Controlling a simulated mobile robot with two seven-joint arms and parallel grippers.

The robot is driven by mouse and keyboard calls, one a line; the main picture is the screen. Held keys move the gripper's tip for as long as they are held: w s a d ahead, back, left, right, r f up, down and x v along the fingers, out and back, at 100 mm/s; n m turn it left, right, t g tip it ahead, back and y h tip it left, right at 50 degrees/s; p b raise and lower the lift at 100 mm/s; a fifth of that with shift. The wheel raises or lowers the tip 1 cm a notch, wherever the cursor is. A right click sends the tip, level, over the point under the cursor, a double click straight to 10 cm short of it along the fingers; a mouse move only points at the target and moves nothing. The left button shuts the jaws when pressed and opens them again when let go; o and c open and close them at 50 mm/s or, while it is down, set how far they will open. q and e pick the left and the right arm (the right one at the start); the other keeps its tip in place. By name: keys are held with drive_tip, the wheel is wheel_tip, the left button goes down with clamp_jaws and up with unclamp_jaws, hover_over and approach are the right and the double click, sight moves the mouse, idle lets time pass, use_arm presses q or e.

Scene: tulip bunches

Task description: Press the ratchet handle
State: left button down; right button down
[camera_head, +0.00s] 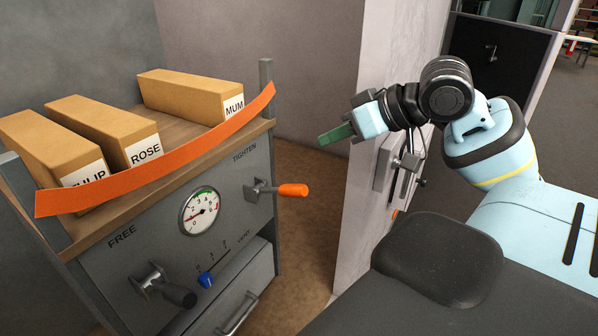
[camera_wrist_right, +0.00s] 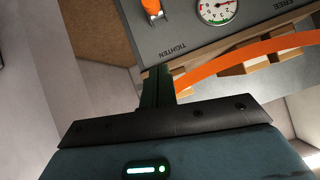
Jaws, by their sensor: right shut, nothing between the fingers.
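The orange-gripped handle (camera_head: 292,190) sticks out from the grey front panel beside the word TIGHTEN; it is most likely the ratchet handle. In the right wrist view its orange grip (camera_wrist_right: 151,7) shows at the top edge, partly cut off. My right gripper (camera_head: 337,134) is shut and empty, with green fingers pointing left toward the panel. It is above and to the right of the handle, clearly apart from it. In the right wrist view the shut fingers (camera_wrist_right: 157,85) point up toward the panel. My left gripper is not in view.
An orange strap (camera_head: 165,168) curves across the cabinet top in front of boxes labelled TULIP, ROSE (camera_head: 110,132) and MUM (camera_head: 195,95). The panel has a round gauge (camera_head: 199,211), a blue lever (camera_head: 207,279) and a black handle (camera_head: 178,293) near FREE. A wall (camera_head: 365,205) stands close below my right arm.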

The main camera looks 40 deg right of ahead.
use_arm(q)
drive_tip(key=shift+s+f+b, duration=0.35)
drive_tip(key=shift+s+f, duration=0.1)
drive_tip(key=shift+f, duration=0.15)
use_arm(e)
hover_over(279, 189)
drive_tip(key=s+d, duration=0.3)
drive_tip(key=f, duration=0.5)
drive_tip(key=shift+w+a+f, duration=0.1)
drive_tip(key=shift+w+f, duration=0.15)
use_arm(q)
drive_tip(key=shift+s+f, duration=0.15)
use_arm(e)
drive_tip(key=shift+s+a+f, duration=0.15)
drive_tip(key=shift+s+f, duration=0.05)
drive_tip(key=shift+f, duration=0.6)
drive_tip(key=shift+s+a+f+p, duration=0.1)
drive_tip(key=shift+s+f+p, duration=0.15)
drive_tip(key=shift+f, duration=0.3)
drive_tip(key=shift+s+f+p, duration=0.1)
drive_tip(key=shift+s+f, duration=0.1)
drive_tip(key=shift+f, duration=0.3)
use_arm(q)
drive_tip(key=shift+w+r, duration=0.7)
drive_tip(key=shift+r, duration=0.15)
